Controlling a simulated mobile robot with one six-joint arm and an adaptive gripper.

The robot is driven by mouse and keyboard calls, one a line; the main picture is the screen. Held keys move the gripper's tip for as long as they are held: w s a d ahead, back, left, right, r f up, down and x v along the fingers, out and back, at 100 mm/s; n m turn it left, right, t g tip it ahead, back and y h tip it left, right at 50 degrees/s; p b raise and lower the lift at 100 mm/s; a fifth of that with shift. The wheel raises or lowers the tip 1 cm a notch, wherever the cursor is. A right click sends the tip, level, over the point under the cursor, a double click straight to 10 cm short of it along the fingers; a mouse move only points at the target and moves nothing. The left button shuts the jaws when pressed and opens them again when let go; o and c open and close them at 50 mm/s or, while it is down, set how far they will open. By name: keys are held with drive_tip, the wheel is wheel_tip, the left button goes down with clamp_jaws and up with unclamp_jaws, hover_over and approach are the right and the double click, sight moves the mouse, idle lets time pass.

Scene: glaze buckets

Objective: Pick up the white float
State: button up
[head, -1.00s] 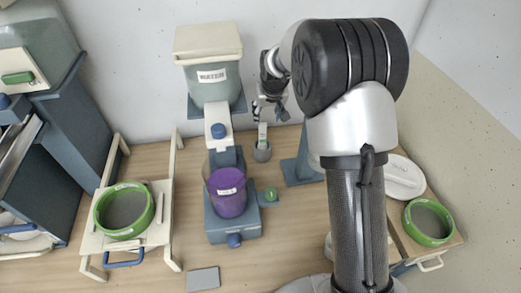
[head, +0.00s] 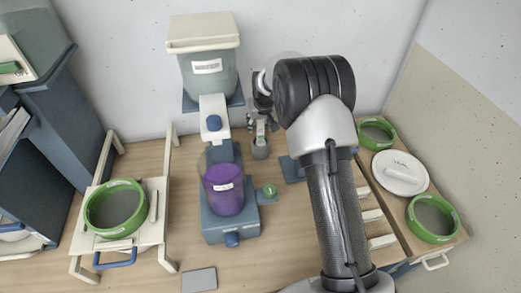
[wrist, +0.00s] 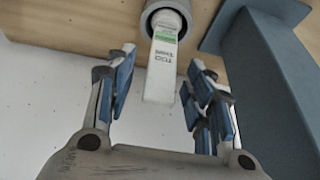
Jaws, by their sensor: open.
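The white float (wrist: 162,68) is a flat white stick with printed text and a green band. Its lower end stands in a small grey cup (wrist: 170,18); it also shows in the head view (head: 261,129), above the cup (head: 260,149) on the table. My gripper (wrist: 158,82) is open, with one finger on each side of the float in the wrist view. I see gaps between the fingers and the float. In the head view my gripper (head: 262,108) is just above the float, partly hidden by my arm.
A scale-like stand (head: 231,229) with a purple bucket (head: 225,190) is left of the cup. A water container (head: 206,75) stands behind it. A blue-grey post (wrist: 250,80) rises close to the right of my gripper in the wrist view. Green-rimmed sieves (head: 432,219) are at the right.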

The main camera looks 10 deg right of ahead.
clamp_jaws()
idle(0.6)
